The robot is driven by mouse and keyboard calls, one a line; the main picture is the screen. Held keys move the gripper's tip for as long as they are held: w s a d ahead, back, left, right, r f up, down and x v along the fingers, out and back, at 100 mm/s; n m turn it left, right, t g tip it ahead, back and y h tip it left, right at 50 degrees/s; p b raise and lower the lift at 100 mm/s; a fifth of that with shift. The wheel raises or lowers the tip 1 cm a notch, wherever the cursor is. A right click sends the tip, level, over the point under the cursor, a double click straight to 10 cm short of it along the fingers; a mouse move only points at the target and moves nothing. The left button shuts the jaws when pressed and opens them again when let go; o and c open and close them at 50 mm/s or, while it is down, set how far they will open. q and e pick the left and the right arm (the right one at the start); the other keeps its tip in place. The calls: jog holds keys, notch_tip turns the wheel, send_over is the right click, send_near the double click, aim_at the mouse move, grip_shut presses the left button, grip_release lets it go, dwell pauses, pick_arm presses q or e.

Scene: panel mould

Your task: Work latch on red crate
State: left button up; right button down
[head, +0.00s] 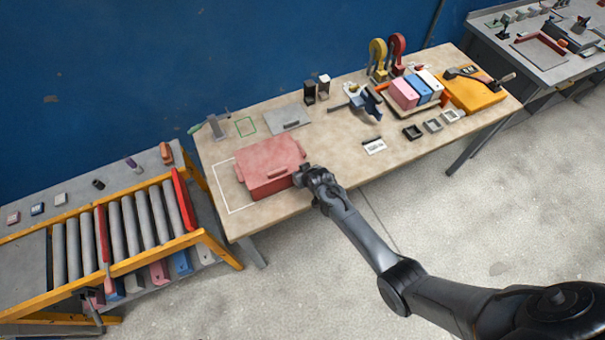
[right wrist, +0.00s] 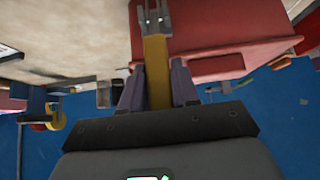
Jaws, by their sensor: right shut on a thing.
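The red crate (head: 268,160) has its lid on and stands at the left part of the workbench, partly over a white outline. My right gripper (head: 303,174) is at the crate's right front side. In the right wrist view, the red crate wall (right wrist: 215,30) fills the upper right. There my right gripper (right wrist: 157,82) has its two fingers on either side of a yellow latch lever (right wrist: 155,65) and is shut on it. The lever's far end meets a grey metal bracket (right wrist: 153,18). In the head view the gripper hides the latch. My left gripper is not in view.
The workbench (head: 330,150) is clear just right of the crate. A grey flat panel (head: 288,117) lies behind it. A roller conveyor (head: 130,225) stands left. Pink, blue and white blocks (head: 422,88) and a yellow fixture (head: 474,93) are at the bench's right end.

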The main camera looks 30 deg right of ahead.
jog(key=c, duration=0.9)
grip_release()
jog(key=shift+f, duration=0.1)
jog(key=shift+p+v, duration=0.3)
jog(key=shift+v, duration=5.1)
